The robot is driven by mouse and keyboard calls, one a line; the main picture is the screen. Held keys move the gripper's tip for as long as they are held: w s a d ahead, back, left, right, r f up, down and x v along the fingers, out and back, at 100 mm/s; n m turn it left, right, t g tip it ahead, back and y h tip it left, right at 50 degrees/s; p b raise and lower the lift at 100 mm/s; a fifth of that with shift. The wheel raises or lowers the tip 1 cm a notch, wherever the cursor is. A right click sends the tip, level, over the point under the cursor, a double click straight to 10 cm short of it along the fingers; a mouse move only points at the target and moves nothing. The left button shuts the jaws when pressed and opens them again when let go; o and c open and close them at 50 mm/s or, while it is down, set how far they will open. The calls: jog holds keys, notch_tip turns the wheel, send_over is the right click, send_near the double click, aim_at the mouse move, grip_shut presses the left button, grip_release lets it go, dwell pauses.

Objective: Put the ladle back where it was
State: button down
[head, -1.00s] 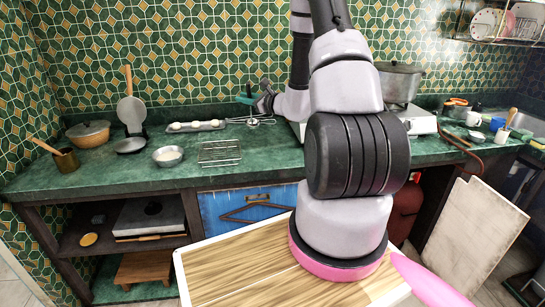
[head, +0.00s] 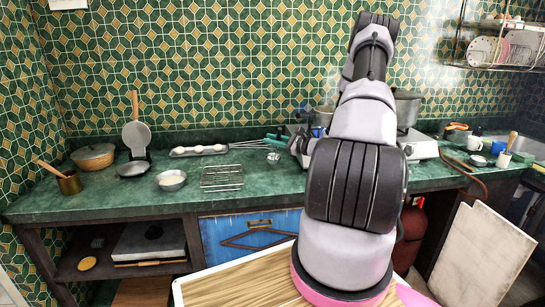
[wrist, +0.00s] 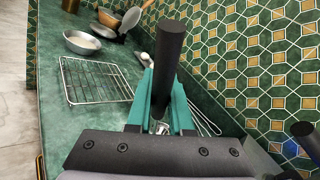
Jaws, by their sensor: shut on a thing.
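My gripper (head: 278,139) has teal fingers and is above the back of the green counter, left of the stove. In the wrist view the fingers (wrist: 161,112) are shut on a thick black handle, which I take for the ladle's (wrist: 170,50). The handle stands up between the fingers, with a bit of shiny metal below. In the head view a small shiny round piece (head: 273,157) shows just under the gripper; it looks like the ladle's bowl. I cannot tell whether it touches the counter.
A wire whisk (head: 250,144) lies left of the gripper, beside a tray of pale round pieces (head: 199,150). A wire rack (head: 222,177) and metal bowl (head: 171,180) stand nearer the front. Pots (head: 405,108) stand on the stove to the right. Another dark cylinder (wrist: 306,138) is at the wrist view's right.

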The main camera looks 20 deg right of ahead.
jog(key=shift+f, duration=2.5)
jog(key=c, duration=0.8)
grip_release()
jog(key=v, duration=1.2)
